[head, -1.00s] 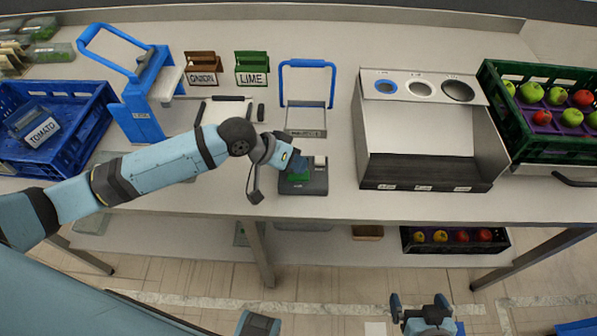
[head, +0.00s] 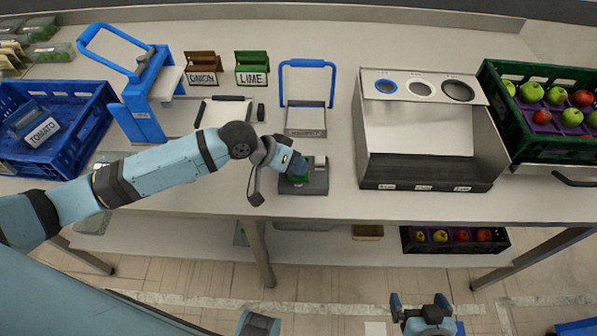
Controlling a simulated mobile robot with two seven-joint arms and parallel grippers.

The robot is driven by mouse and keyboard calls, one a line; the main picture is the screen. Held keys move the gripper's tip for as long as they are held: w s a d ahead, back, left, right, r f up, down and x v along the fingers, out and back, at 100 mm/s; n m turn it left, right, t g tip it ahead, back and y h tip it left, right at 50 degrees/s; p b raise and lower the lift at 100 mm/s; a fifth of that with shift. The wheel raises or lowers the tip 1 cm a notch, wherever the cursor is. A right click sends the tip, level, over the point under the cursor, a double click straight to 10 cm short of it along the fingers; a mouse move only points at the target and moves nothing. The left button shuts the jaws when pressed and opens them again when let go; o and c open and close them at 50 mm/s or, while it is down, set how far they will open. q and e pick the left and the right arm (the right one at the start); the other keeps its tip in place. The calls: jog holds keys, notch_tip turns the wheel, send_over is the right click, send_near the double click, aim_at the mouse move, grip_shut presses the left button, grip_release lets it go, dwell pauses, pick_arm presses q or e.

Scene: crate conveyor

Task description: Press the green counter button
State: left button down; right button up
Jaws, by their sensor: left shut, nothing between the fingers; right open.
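The counter (head: 316,186) is a dark grey box near the table's front edge, in the middle of the head view. Its green button (head: 300,180) shows only in part, under my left gripper. My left gripper (head: 299,171) is shut and empty, with its tips over the button. I cannot tell whether they touch it. My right gripper (head: 421,303) is open and empty at the bottom of the view, in front of the table and well away from the counter.
A blue-handled tool (head: 306,118) stands behind the counter. A metal sorting chute (head: 420,140) is to the right. A green crate (head: 497,110) of apples is at far right, and a blue crate (head: 90,120) at left. Bare table lies between counter and chute.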

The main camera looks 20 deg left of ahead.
pick_arm(q)
jog(key=shift+r+p, duration=0.9)
jog(key=shift+p, duration=0.25)
notch_tip(320, 180, up, 5)
jog(key=p, duration=0.5)
jog(key=shift+r+p, duration=0.1)
jog(key=shift+p, duration=0.2)
